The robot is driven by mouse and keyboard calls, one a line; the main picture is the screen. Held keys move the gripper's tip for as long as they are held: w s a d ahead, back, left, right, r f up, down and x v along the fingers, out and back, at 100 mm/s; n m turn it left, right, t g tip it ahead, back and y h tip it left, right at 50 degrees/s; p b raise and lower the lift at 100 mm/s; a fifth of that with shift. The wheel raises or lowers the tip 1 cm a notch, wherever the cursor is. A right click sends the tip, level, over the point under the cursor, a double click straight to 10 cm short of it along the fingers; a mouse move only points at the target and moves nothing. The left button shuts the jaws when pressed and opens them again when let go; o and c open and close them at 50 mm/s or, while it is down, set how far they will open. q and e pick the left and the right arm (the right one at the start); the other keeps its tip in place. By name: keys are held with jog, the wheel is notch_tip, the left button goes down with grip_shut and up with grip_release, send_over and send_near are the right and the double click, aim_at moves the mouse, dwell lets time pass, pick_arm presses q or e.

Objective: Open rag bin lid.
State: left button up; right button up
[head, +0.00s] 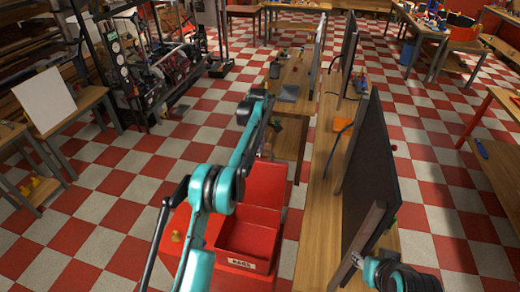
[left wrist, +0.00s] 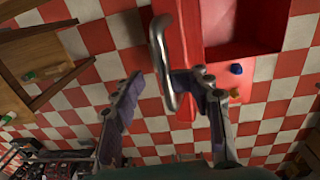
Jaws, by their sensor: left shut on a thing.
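The red rag bin (head: 215,262) stands on the checkered floor with a RAGS label on its front. Its red lid (head: 266,184) is raised at the back, and the inside of the bin shows. My left arm reaches across the bin, and its gripper (head: 266,150) is at the lid's upper edge, partly hidden by the arm. In the left wrist view, the curved metal handle (left wrist: 162,52) lies between the fingers of my left gripper (left wrist: 165,80), against the right finger.
Wooden benches (head: 318,200) with upright dark panels (head: 371,170) stand right of the bin. Another wooden table (head: 292,78) is behind it. A white board (head: 44,100) rests on a table at left. Open checkered floor lies left of the bin.

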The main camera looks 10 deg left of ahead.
pick_arm(q)
jog(key=shift+w, duration=0.1)
notch_tip(320, 180, up, 12)
jog(key=s, duration=0.1)
dwell(0.4)
